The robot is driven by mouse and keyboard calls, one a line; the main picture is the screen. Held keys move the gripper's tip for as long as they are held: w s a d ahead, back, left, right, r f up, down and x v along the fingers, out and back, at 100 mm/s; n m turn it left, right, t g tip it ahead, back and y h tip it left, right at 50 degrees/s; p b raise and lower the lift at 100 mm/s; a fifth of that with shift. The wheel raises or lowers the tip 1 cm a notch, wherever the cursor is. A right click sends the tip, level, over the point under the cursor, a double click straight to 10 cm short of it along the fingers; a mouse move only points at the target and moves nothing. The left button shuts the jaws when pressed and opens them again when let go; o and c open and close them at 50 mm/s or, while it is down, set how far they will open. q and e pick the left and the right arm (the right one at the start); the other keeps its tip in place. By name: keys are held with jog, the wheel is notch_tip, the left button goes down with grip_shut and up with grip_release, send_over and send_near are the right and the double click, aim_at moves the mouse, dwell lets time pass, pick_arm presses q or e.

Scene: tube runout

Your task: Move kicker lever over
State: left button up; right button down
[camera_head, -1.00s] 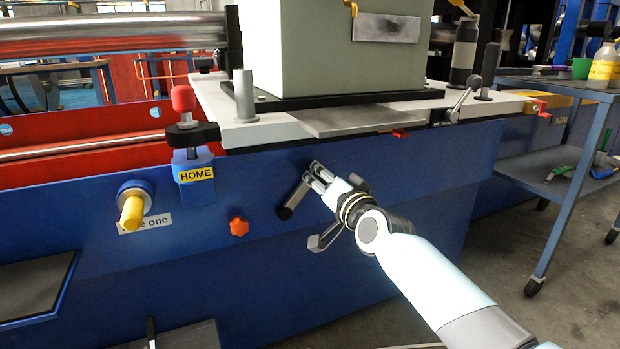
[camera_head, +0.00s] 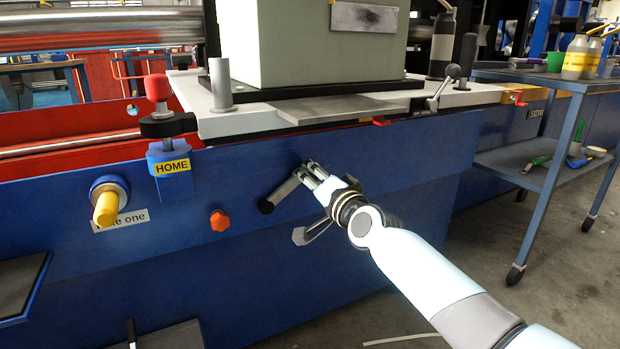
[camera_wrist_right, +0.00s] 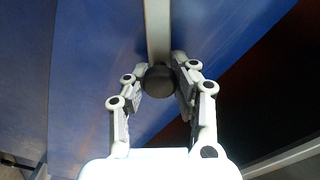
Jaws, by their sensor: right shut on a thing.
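My left gripper is not in view.
The blue post marked HOME (camera_head: 172,167) with a red knob (camera_head: 158,87), a yellow handle (camera_head: 106,208) and an orange star knob (camera_head: 220,220) are to the left. A grey angled piece (camera_head: 301,236) shows below my gripper. A blue cart (camera_head: 550,210) stands at right.

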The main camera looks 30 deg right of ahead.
jog(key=c, duration=1)
grip_release()
jog(key=shift+s, duration=0.2)
jog(key=s, duration=1.1)
jog(key=shift+s+d, duration=0.2)
jog(key=shift+s, duration=0.15)
